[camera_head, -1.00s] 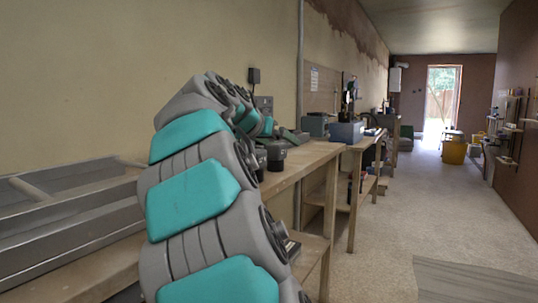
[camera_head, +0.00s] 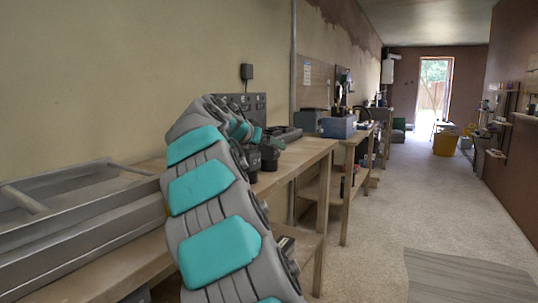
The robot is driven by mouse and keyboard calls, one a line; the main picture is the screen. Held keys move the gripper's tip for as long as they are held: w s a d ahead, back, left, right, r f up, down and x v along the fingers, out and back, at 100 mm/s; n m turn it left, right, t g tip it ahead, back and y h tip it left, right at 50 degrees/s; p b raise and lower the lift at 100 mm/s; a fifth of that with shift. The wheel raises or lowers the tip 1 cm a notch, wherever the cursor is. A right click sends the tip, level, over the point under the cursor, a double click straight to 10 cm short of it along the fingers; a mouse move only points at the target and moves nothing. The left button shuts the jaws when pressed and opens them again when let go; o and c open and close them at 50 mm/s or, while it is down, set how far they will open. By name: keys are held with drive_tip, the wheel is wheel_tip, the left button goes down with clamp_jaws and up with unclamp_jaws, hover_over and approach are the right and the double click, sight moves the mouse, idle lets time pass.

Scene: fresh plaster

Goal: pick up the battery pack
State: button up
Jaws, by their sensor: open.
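My arm, grey with teal pads, rises from the bottom centre and bends over above the workbench (camera_head: 292,168). Its far end goes down behind its own links, and I cannot make out my gripper's fingers. A small black blocky thing (camera_head: 270,157) is by the bench top just right of the arm's far end. It may be the battery pack, but it is too small and partly covered to be sure. Another dark shape beside it is mostly hidden by the arm. I cannot tell whether anything touches these things.
A flat dark case (camera_head: 284,133) lies on the bench behind. A blue-grey box (camera_head: 338,127) stands farther along. A long grey metal tray (camera_head: 75,218) fills the bench at left. A yellow bucket (camera_head: 445,143) is far back. The floor at right is open.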

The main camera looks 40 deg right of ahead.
drive_tip(key=shift+d, duration=0.1)
drive_tip(key=shift+c, duration=0.2)
clamp_jaws()
idle(0.5)
